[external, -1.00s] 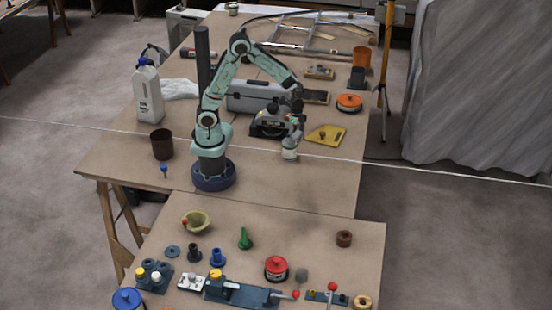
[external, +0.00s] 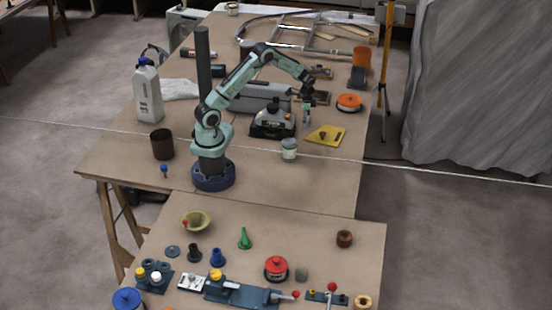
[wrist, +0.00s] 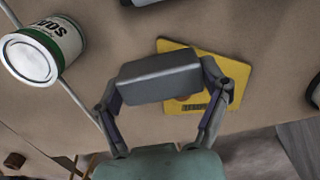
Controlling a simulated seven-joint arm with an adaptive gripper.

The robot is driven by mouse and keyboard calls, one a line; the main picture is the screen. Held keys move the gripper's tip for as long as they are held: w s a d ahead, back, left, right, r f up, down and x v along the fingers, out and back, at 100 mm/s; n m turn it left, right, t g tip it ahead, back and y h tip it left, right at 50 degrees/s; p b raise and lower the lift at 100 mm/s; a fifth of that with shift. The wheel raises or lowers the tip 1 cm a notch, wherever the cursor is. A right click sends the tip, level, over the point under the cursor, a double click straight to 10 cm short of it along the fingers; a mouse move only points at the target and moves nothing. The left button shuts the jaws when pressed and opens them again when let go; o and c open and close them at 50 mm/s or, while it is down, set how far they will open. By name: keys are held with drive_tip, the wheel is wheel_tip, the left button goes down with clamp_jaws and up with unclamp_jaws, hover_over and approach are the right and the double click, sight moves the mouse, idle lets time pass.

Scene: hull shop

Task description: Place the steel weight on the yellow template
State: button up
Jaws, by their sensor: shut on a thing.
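My gripper (external: 307,106) is shut on the steel weight, a dark grey block (wrist: 160,77) that spans the fingers in the wrist view (wrist: 163,92). The weight is held up in the air and is hard to make out in the external view. The yellow template (external: 333,137) lies flat on the bench, a little in front and to the right of my gripper in the external view.
A white and green can (external: 289,150) stands left of the template; it also shows in the wrist view (wrist: 35,55). A black and grey machine (external: 272,122) stands left of my gripper. An orange-topped round tin (external: 349,102) is behind the template.

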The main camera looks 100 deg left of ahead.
sight(310, 137)
drive_tip(key=shift+w+a+f, duration=0.4)
drive_tip(key=shift+a+f, duration=0.05)
drive_tip(key=shift+f, duration=0.2)
drive_tip(key=shift+w+a+f, duration=0.35)
drive_tip(key=shift+a+f, duration=0.05)
drive_tip(key=shift+f, duration=0.2)
drive_tip(key=shift+w+a+f, duration=0.1)
drive_tip(key=shift+w+f, duration=0.05)
drive_tip(key=shift+f, duration=1.6)
drive_tip(key=shift+f, duration=0.15)
drive_tip(key=o, duration=1.2)
